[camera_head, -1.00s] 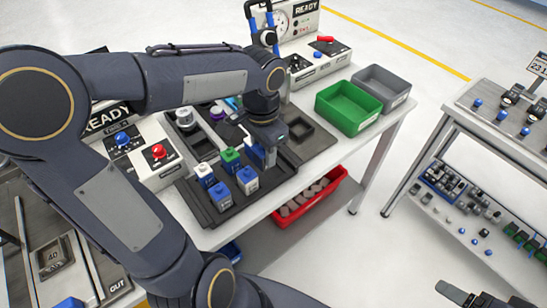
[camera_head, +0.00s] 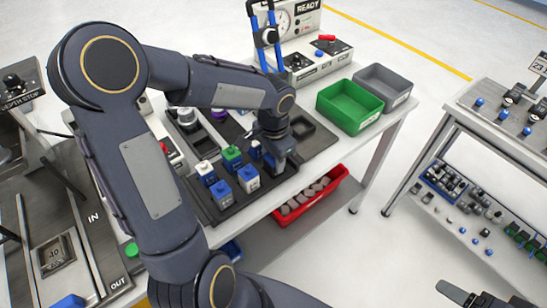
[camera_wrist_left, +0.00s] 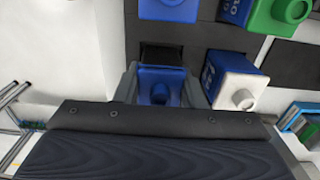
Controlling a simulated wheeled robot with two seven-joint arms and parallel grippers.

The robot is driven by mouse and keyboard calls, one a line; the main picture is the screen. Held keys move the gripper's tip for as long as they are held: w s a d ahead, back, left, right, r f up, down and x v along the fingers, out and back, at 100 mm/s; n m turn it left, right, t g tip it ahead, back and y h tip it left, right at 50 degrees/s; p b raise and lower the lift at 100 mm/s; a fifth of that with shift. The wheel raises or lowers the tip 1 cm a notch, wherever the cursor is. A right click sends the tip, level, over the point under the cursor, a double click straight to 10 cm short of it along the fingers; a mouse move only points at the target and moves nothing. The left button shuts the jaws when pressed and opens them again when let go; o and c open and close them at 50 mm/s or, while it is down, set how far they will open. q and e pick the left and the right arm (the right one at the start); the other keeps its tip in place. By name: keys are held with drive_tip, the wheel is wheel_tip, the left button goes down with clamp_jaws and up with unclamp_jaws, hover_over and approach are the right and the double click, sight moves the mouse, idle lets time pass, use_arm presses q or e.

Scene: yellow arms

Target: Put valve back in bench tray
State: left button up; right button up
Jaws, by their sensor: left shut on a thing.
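My left gripper (camera_head: 277,160) is over the near right end of the dark bench tray (camera_head: 212,215). In the left wrist view its fingers are shut on a blue valve (camera_wrist_left: 160,86). A dark square slot (camera_wrist_left: 162,54) shows just beyond this valve; I cannot tell whether the valve touches the tray. Beside it in the tray is a white-topped blue valve (camera_head: 248,178), also in the wrist view (camera_wrist_left: 234,88). A blue valve (camera_head: 221,190), a green-topped valve (camera_head: 231,154) and another white-topped valve (camera_head: 205,170) stand nearby. My right gripper (camera_head: 482,298) is partly seen at the bottom edge.
A green bin (camera_head: 350,107) and a grey bin (camera_head: 383,86) stand at the bench's right end. A gauge panel (camera_head: 300,45) is at the back. A red bin (camera_head: 310,196) is on the shelf below. Another parts bench (camera_head: 500,120) stands right, across open floor.

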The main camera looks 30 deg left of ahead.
use_arm(q)
drive_tip(key=o, duration=1)
drive_tip(key=shift+f, duration=0.1)
wheel_tip(320, 180, up, 12)
drive_tip(key=shift+f+p, duration=0.1)
drive_tip(key=shift+p, duration=0.35)
drive_tip(key=shift+s+r, duration=0.15)
drive_tip(key=shift+r, duration=0.1)
drive_tip(key=s+d+n+t+h, duration=0.1)
drive_tip(key=s+n+t, duration=0.1)
drive_tip(key=s, duration=0.3)
drive_tip(key=s+d+f+n+t+h, duration=0.1)
drive_tip(key=s+n, duration=0.1)
drive_tip(key=s, duration=0.4)
drive_tip(key=s+d+f+n+t+h, duration=0.1)
drive_tip(key=s+d+n+t, duration=0.1)
drive_tip(key=s, duration=0.3)
drive_tip(key=shift+s+t+h, duration=0.3)
drive_tip(key=shift+s+h, duration=0.05)
drive_tip(key=shift+h, duration=0.05)
